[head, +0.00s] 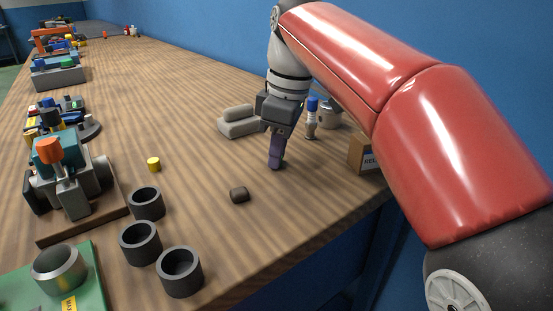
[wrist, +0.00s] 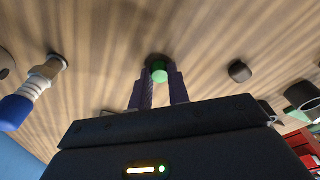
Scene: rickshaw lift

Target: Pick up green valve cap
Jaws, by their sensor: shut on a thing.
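The green valve cap (wrist: 159,73) sits between the fingertips of my gripper (wrist: 158,84) in the wrist view. Both purple fingers are closed against its sides. In the head view my gripper (head: 276,163) points down at the wooden table, right of the middle. The fingers hide the cap there. The fingertips are at or just above the table top; I cannot tell whether the cap touches it.
A grey block (head: 239,121) lies behind-left. A dark lump (head: 239,195), a yellow cap (head: 153,164) and dark cups (head: 180,272) lie left. The table between is clear.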

